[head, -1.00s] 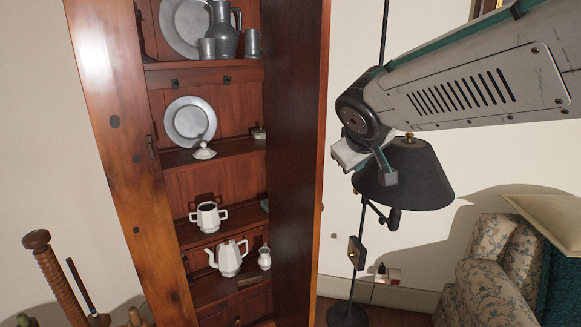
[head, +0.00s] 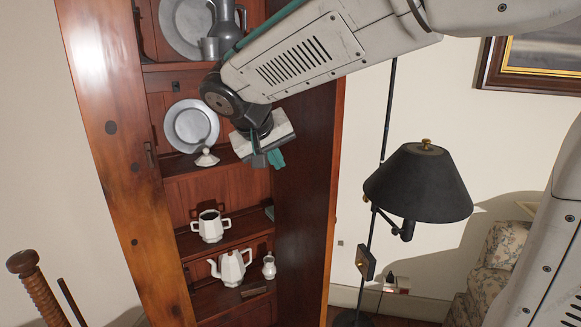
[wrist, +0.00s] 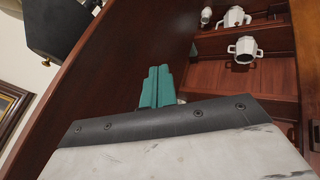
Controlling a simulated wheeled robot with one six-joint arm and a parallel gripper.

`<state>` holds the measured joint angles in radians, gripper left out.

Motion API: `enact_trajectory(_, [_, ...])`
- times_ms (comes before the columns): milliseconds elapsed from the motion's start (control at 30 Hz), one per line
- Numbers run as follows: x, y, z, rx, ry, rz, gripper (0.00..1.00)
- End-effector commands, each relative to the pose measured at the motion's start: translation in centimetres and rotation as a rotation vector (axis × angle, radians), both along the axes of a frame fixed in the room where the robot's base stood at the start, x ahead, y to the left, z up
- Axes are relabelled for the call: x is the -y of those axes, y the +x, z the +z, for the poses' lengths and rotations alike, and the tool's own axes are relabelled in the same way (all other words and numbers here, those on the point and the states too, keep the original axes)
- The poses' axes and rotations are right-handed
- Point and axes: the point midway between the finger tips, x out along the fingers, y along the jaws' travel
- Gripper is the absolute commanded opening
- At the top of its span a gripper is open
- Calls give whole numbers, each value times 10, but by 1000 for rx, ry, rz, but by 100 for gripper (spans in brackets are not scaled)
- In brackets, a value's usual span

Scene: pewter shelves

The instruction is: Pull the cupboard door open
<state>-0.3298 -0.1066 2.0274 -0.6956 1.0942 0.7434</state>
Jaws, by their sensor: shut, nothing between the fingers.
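The wooden cupboard (head: 125,165) stands upright with its shelves exposed. Its dark red-brown door (head: 305,200) stands swung out on the right side, seen at a steep angle in the head view. In the wrist view the door's broad inner face (wrist: 110,95) fills the left and middle. My gripper (head: 268,158) is in front of the cupboard opening, near the door's inner side. Its teal fingers (wrist: 157,88) are together with nothing between them. I cannot tell whether they touch the door.
The shelves hold a pewter plate (head: 191,126), a white two-handled pot (head: 210,226) and a white teapot (head: 232,268). A black floor lamp (head: 418,185) stands right of the door, close to it. A framed picture (head: 530,65) hangs on the right wall.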

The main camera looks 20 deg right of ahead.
Motion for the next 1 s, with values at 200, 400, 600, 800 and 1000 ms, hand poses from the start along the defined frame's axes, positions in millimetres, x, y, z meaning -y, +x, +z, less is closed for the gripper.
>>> enact_trajectory(200, [25,14,-34,-6,-1,-9,0])
enact_trajectory(400, [45,30,-68,-5,-1,-7,0])
enact_trajectory(600, [72,33,-73,0,1,-7,0])
enact_trajectory(800, [84,33,-73,-1,1,-2,0])
enact_trajectory(1000, [85,33,-73,-1,0,0,0])
